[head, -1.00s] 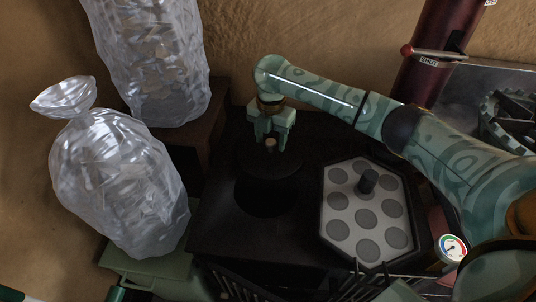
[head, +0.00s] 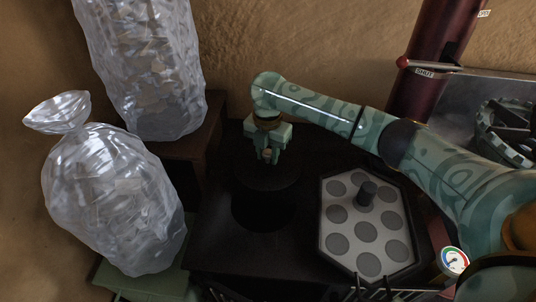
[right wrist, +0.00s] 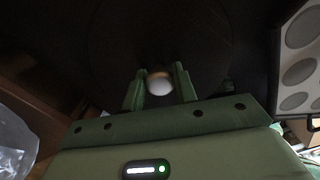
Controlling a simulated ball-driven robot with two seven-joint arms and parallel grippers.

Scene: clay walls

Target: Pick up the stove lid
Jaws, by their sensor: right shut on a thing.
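The stove lid (head: 268,176) is a dark round disc with a small pale-topped knob on the black stove top (head: 225,255). It lies over the far part of a round dark opening (head: 262,212), and its edge is hard to tell from the black around it. My right gripper (head: 268,156) points down from above and is shut on the lid's knob. In the right wrist view the knob (right wrist: 160,84) sits between the two green fingers, with the dark disc around it. I cannot tell how high the lid is. My left gripper is not in view.
A pale hexagonal plate with grey discs and a dark post (head: 340,240) stands right of the opening. Two clear bulging bags (head: 110,200) are at the left. A dark red pipe (head: 425,85) and a gauge (head: 454,261) are at the right. A clay wall is behind.

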